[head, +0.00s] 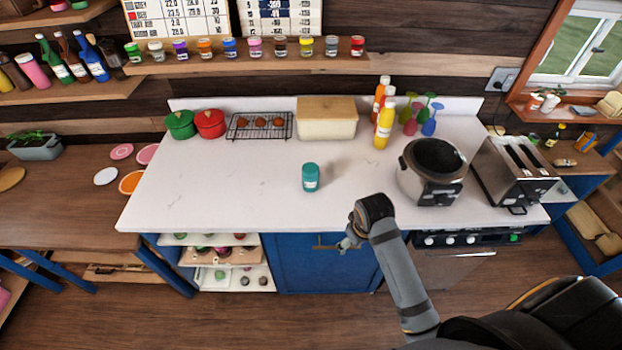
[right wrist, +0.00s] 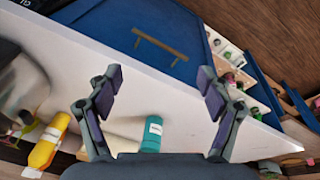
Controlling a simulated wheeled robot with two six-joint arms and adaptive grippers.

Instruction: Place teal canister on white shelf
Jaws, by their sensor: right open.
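My right gripper (right wrist: 158,80) is open and empty. In the head view my right gripper (head: 347,244) is in front of the counter, right of the canister and apart from it. White shelf boards (head: 212,281) sit in the open unit under the counter's left part, with small items on them. They show at the right of the right wrist view (right wrist: 222,48). My left gripper is out of view.
Blue cabinet door (head: 300,265) with a handle stands beside the shelves. A rice cooker (head: 431,170) and toaster (head: 515,170) stand right on the counter. Red pot (head: 210,124), cooling rack (head: 260,126) and bread box (head: 327,120) line the back. The counter's left front is clear.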

